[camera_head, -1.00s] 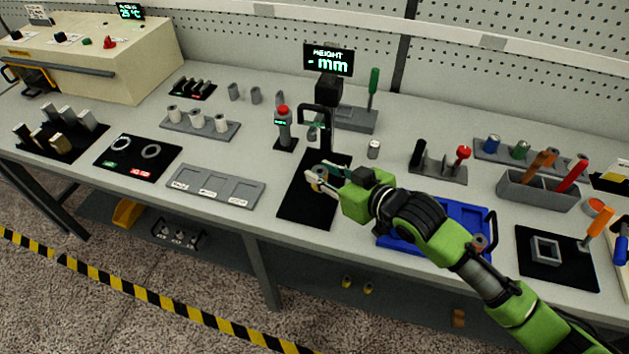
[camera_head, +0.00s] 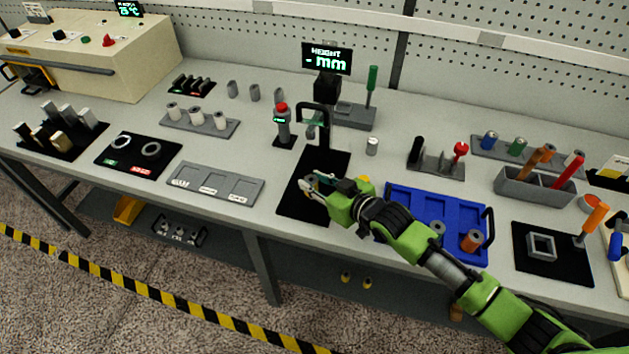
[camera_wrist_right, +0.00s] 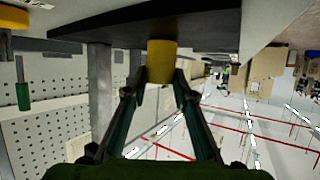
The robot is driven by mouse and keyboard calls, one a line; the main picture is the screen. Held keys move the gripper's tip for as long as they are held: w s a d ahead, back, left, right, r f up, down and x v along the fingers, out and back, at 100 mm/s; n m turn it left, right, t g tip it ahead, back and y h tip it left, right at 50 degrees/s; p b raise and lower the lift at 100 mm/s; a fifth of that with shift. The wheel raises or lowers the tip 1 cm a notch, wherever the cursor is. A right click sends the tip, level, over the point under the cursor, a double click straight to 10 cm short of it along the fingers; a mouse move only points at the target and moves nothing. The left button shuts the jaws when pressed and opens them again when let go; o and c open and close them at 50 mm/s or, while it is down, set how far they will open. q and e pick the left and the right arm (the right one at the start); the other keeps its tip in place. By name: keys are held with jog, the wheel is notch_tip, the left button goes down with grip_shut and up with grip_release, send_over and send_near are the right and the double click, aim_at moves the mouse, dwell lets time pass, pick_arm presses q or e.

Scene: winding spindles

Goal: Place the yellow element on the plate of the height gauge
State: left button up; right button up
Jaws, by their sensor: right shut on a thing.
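My right gripper (camera_head: 312,186) is over the black base (camera_head: 291,208) in front of the height gauge (camera_head: 327,88). It is shut on the yellow element (camera_wrist_right: 161,61), a short cylinder seen between the fingertips in the right wrist view (camera_wrist_right: 160,84). That view appears upside down, with a dark flat surface (camera_wrist_right: 200,30) at the cylinder's far end; I cannot tell whether they touch. In the head view the fingers largely hide the held piece. The gauge display (camera_head: 326,58) reads "HEIGHT - mm". My left gripper is not in view.
A blue tray (camera_head: 405,192) is right of the base, with another yellow piece (camera_head: 363,180) near its left corner. A grey labelled tray (camera_head: 215,184) is to the left. A red-topped device (camera_head: 283,125) and a small grey cylinder (camera_head: 372,146) stand behind.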

jog(key=shift+f, duration=0.1)
jog(key=o, duration=1.1)
jog(key=b+v, duration=0.1)
jog(key=v, duration=1.1)
jog(key=shift+r+b, duration=0.25)
jog(key=shift+b, duration=0.1)
jog(key=shift+f, duration=0.1)
